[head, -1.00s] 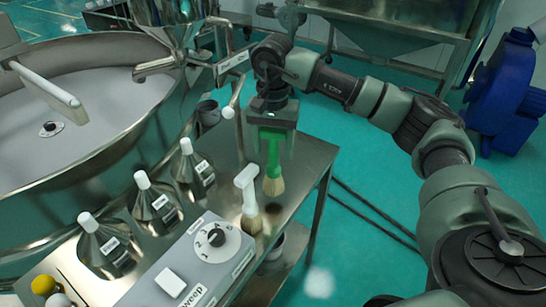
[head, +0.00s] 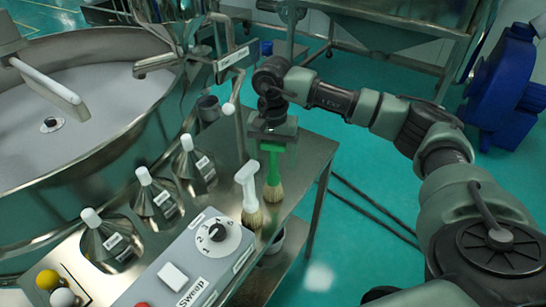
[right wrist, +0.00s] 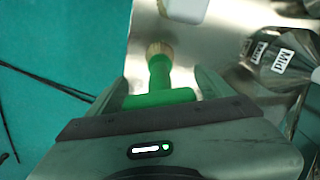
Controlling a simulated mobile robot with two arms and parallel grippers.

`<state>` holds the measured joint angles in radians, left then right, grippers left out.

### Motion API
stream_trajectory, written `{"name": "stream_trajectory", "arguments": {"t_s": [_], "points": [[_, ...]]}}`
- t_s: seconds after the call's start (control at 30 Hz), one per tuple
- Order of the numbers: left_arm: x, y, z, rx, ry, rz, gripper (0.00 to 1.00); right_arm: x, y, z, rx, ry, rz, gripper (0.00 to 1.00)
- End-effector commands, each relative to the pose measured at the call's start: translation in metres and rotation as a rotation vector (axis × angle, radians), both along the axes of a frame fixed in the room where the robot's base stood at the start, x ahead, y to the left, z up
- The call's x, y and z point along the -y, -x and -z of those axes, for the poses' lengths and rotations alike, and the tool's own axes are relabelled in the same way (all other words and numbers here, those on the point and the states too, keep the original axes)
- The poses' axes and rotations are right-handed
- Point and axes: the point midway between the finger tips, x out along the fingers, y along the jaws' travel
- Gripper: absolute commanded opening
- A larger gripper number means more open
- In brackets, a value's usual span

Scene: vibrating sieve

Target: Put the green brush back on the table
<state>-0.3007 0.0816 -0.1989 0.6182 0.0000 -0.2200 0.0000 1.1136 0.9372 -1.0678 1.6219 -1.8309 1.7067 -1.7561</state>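The green brush (head: 273,170) is upright with its bristles down, at or just above the right part of the metal table (head: 312,150); I cannot tell whether the bristles touch. My right gripper (head: 272,143) is over it, pointing down. A white brush (head: 247,188) stands upright just left of the green one. My left gripper is not in view.
Several labelled steel bottles (head: 158,198) with white caps stand left of the brushes. A grey control box (head: 205,262) with a dial is in front. The large round sieve (head: 95,165) fills the left. Bare tabletop lies behind the green brush.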

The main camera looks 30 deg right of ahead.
Motion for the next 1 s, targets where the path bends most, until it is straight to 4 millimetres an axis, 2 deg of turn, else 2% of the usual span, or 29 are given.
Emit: {"name": "stream_trajectory", "arguments": {"t_s": [0.27,0.33,0.47,0.6,0.8,1.0], "points": [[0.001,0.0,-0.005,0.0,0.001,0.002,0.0,0.0,0.0,-0.006,0.0,0.0,0.0,0.81],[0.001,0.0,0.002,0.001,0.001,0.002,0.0,0.0,-0.002,-0.009,0.005,-0.001,0.0,0.81],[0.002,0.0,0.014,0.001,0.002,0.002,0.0,0.0,-0.002,-0.033,0.008,-0.001,0.0,0.81],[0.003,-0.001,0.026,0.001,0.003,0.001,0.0,-0.001,-0.002,-0.065,0.008,-0.002,-0.001,0.81],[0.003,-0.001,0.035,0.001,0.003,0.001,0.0,0.0,-0.001,-0.105,0.004,0.0,0.0,0.81],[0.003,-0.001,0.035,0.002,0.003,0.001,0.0,0.0,-0.001,-0.122,0.001,0.0,0.0,0.81]]}}
